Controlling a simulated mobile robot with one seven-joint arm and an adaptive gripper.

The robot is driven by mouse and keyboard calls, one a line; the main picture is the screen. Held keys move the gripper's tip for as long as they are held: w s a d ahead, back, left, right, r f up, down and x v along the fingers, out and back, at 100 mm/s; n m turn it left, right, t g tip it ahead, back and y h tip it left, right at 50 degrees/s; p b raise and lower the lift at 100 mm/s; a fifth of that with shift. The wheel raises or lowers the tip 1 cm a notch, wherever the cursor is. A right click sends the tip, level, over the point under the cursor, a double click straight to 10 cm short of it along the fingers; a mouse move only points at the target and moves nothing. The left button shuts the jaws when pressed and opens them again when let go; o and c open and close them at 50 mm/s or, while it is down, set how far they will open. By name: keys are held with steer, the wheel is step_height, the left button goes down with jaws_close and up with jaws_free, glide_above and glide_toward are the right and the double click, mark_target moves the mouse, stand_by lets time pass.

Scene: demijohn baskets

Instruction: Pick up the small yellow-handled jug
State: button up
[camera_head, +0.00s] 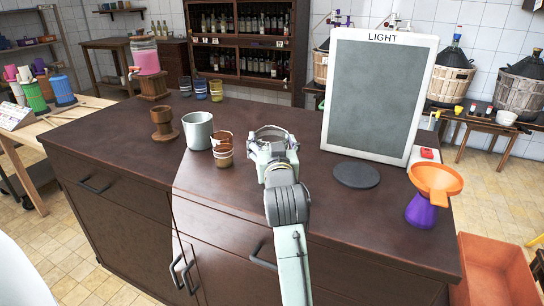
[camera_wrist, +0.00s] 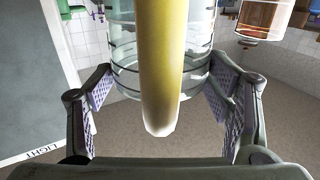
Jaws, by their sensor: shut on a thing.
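The jug is a clear glass vessel with dark bands (camera_wrist: 122,45) and a thick yellow handle (camera_wrist: 161,60), seen close up in the wrist view. The handle faces the wrist camera, and the jug's top and bottom are not both in that view. My gripper (camera_wrist: 162,78) is shut on the jug, with one finger on each side of the glass. In the head view my gripper (camera_head: 271,146) is over the front middle of the dark counter (camera_head: 120,140). There the glass rim (camera_head: 269,132) shows just behind it, and the handle is hidden. I cannot tell whether the jug touches the counter.
Right are the LIGHT panel (camera_head: 378,95), a dark disc (camera_head: 356,175) and an orange funnel (camera_head: 435,179) on a purple vessel (camera_head: 421,211). The counter's front left is clear.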

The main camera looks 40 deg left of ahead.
steer(key=shift+r, duration=0.2)
steer(key=s+a+r+b, duration=0.2)
steer(key=s+a, duration=0.1)
steer(key=s, duration=0.4)
steer(key=s+a+r+b, duration=0.2)
steer(key=s+a, duration=0.1)
steer(key=s, duration=0.4)
steer(key=shift+s+r, duration=0.25)
steer(key=shift+r, duration=0.1)
stand_by(0.4)
steer(key=shift+s+a, duration=0.1)
steer(key=shift+a, duration=0.05)
steer(key=shift+r, duration=0.1)
stand_by(0.3)
